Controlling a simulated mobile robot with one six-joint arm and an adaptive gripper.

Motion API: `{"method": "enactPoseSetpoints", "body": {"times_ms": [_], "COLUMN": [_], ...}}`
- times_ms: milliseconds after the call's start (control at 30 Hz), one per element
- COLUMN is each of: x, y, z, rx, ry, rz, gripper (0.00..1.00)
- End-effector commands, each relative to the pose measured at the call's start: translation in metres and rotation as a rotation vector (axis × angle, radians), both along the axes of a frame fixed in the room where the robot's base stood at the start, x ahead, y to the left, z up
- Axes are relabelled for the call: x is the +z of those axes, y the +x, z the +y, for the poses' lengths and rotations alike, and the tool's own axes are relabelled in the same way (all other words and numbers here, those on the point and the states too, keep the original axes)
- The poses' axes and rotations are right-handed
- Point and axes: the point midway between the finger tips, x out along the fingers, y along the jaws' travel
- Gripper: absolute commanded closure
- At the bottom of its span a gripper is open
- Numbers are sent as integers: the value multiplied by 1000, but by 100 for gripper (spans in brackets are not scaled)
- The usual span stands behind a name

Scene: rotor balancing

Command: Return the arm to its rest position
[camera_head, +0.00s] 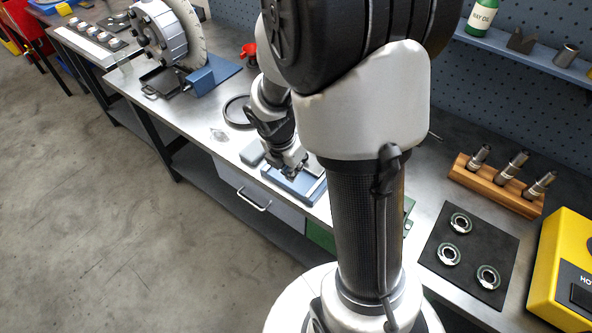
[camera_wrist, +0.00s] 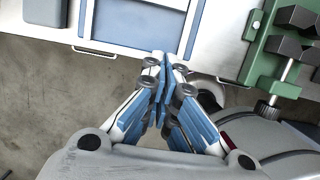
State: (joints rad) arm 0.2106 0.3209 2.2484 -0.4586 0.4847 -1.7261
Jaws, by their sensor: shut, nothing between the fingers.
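My arm rises large in the middle of the head view and hides part of the workbench (camera_head: 228,148). My gripper (camera_head: 294,172) hangs at the bench's front edge, over or close to a blue tray with a pale rim (camera_head: 311,190). In the wrist view my gripper (camera_wrist: 163,62) is shut and empty, its blue-padded fingers together. The blue tray (camera_wrist: 140,22) shows just beyond the fingertips there. I cannot tell the exact gap between them.
A green vise (camera_wrist: 262,50) is right of the fingers. A rotor (camera_head: 160,32) stands at the back left. A wooden block with cylinders (camera_head: 490,187), a black mat with rings (camera_head: 480,232) and a yellow box (camera_head: 560,262) are at the right. The floor (camera_head: 80,200) is clear.

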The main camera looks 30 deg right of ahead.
Motion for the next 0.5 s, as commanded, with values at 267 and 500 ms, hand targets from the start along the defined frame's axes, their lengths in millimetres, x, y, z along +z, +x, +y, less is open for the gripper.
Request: {"method": "enactPoseSetpoints", "body": {"times_ms": [267,500], "x": [9,41], "y": [-1,-7], "z": [2,12], "rx": [1,-174], "ry": [1,18], "rz": [1,-79], "gripper": [100,100]}}
